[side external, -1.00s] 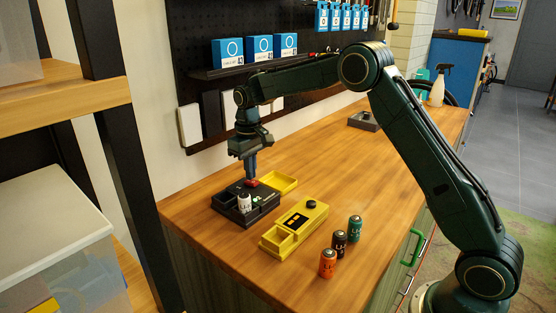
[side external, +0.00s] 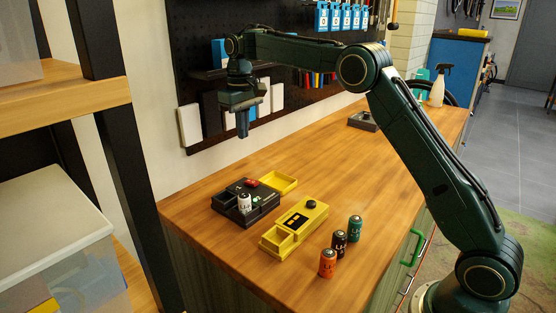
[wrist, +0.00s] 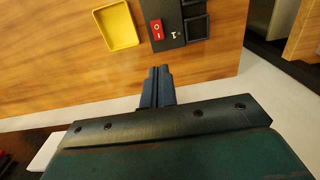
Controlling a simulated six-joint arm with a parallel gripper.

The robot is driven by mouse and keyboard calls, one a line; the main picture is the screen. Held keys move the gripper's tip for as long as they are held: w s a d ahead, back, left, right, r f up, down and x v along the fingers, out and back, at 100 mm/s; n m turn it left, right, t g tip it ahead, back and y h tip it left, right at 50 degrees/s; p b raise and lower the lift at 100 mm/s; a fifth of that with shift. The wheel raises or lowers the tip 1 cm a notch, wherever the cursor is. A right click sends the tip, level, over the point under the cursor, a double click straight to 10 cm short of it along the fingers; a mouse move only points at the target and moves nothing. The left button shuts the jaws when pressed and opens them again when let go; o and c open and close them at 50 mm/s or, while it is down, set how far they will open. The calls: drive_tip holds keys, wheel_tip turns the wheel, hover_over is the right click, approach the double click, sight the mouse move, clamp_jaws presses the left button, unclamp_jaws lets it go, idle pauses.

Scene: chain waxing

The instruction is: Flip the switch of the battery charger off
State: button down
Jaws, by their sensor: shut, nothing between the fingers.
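The black battery charger (side external: 229,206) sits on the wooden bench near its left end. Its red rocker switch (side external: 252,183) is at the back of the charger; it also shows in the wrist view (wrist: 157,29) with white marks. I cannot tell which way the rocker is tilted.
A yellow tray (side external: 284,182) is beside the charger. A yellow device with a black knob (side external: 295,224) is in front. The pegboard wall (side external: 300,92) is close behind my gripper.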

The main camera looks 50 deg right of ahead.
drive_tip(key=shift+w+r, duration=0.15)
drive_tip(key=shift+r, duration=0.7)
drive_tip(key=shift+r, duration=0.1)
